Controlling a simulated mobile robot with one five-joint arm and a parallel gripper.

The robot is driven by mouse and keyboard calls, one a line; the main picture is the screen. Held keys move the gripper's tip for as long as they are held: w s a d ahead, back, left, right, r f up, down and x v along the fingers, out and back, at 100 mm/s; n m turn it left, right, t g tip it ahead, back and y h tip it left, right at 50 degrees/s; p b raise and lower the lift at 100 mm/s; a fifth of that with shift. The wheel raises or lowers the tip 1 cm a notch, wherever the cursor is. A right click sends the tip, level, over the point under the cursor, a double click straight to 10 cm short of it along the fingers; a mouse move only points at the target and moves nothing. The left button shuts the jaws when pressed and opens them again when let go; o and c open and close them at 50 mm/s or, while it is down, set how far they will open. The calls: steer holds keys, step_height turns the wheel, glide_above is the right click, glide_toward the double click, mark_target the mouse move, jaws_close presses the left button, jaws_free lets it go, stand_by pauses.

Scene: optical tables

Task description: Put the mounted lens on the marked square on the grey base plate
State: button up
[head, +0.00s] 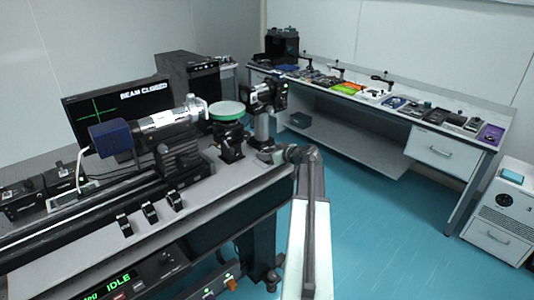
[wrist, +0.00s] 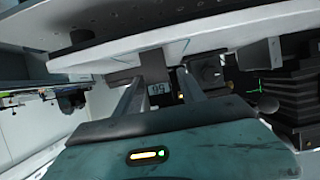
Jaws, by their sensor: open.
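My gripper (head: 272,154) is at the right end of the optical table (head: 216,172) in the head view, close to a black post. In the wrist view my gripper (wrist: 158,80) has its two fingers apart. A dark block with a small numbered label (wrist: 157,88) shows between them; I cannot tell whether it is touched or what it belongs to. Small black ring mounts (head: 150,212) stand in a row on the front of the table; whether one is the mounted lens is unclear. I cannot make out the marked square or the grey base plate for certain.
A silver and blue tube device (head: 165,125), a green-topped round stand (head: 227,110) and a post-mounted black device (head: 262,98) stand on the table. A white side bench (head: 420,118) holds several small items. Blue floor (head: 375,235) lies open at right.

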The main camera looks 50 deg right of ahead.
steer(key=p+v, duration=0.3)
steer(key=v, duration=0.8)
steer(key=shift+p, duration=0.35)
